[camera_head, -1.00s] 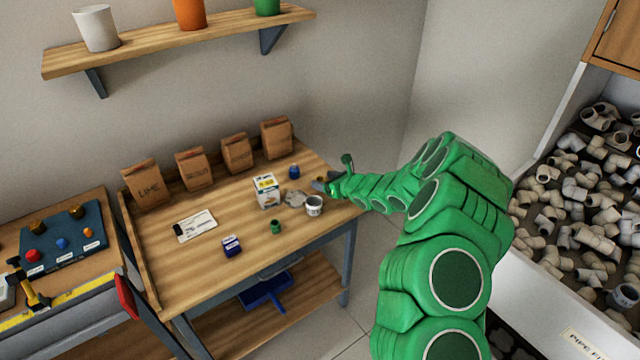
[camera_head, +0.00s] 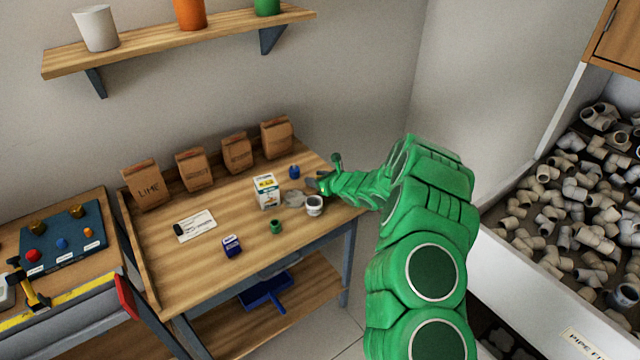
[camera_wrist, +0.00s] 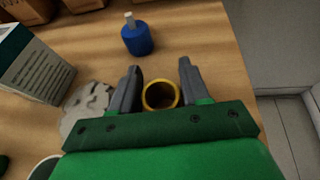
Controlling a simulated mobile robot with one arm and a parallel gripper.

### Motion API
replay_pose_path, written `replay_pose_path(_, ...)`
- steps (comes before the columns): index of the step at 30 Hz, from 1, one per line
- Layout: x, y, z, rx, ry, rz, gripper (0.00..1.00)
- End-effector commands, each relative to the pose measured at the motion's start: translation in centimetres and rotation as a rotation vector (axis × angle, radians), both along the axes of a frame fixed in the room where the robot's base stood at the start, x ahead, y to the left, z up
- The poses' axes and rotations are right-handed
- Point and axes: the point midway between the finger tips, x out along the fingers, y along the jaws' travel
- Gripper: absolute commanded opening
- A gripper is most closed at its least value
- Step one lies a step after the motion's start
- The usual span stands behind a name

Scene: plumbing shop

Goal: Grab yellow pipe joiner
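The yellow pipe joiner (camera_wrist: 160,95) stands on the wooden table in the wrist view, its round open end facing up. My gripper (camera_wrist: 160,75) is open, with one grey finger on each side of the joiner. The left finger looks close to the joiner; a small gap shows at the right finger. In the head view my gripper (camera_head: 316,184) is low over the right end of the table (camera_head: 190,275), and I cannot make out the joiner there.
A blue bottle (camera_wrist: 137,38) stands beyond my fingers. A grey lumpy piece (camera_wrist: 86,106) and a white-green box (camera_wrist: 35,65) are to the left. A white cup (camera_head: 314,206) is close to my gripper. Paper bags (camera_head: 237,153) line the table's back.

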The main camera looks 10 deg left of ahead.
Motion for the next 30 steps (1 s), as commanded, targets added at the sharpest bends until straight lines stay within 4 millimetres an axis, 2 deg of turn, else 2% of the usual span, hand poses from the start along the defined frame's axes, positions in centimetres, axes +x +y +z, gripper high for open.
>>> replay_pose_path(1,0.0,0.0,0.0,0.000,0.000,0.000,0.38)
replay_pose_path(6,0.0,0.0,0.0,0.000,0.000,0.000,0.12)
replay_pose_path(17,0.0,0.0,0.5,0.001,-0.001,0.000,0.11)
replay_pose_path(25,0.0,0.0,3.4,0.002,-0.002,0.000,0.11)
replay_pose_path(30,-1.3,-0.6,5.1,0.002,-0.002,-0.002,0.11)
